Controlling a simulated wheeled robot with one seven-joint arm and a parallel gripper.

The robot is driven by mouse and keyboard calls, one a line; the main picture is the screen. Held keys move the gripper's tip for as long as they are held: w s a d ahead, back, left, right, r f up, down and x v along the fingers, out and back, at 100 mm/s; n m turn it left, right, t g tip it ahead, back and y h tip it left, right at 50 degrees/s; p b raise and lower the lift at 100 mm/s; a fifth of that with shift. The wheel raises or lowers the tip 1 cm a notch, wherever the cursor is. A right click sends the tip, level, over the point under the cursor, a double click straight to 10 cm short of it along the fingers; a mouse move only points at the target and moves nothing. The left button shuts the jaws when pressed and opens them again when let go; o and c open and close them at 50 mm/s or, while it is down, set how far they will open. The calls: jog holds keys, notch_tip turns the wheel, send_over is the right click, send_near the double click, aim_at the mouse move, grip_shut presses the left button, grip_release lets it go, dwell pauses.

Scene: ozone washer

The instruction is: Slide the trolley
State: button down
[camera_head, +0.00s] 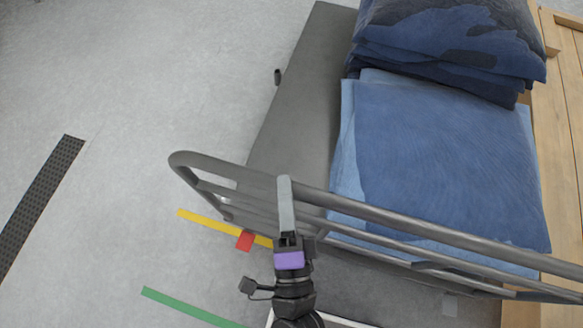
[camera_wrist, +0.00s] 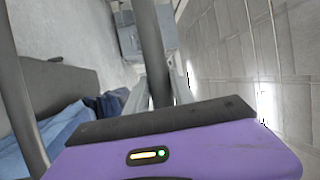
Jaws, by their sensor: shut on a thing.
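The trolley has a flat grey deck (camera_head: 290,120) and a dark grey tubular handle frame (camera_head: 390,215) across its near end. Stacked folded blue denim (camera_head: 440,160) lies on the right part of the deck, with a darker pile (camera_head: 450,40) farther back. My gripper (camera_head: 286,205) is at the handle's upper bar, left of its middle, and is shut on it.
Wooden pallets or planks (camera_head: 560,90) stand along the trolley's right side. The floor at left is open, with a dark textured strip (camera_head: 40,205). Yellow (camera_head: 205,222), red (camera_head: 245,240) and green (camera_head: 185,306) floor tape lies near the handle.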

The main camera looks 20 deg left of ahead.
jog(key=shift+s+a+r, duration=0.2)
jog(key=shift+a+r, duration=0.1)
jog(key=shift+r, duration=0.1)
jog(key=c, duration=1.1)
grip_release()
jog(key=shift+f, duration=0.1)
jog(key=shift+d+f, duration=0.1)
jog(key=b+v, duration=0.1)
jog(key=v, duration=0.6)
jog(key=shift+s+b, duration=0.3)
jog(key=shift+s, duration=0.1)
jog(key=shift+d+f, duration=0.1)
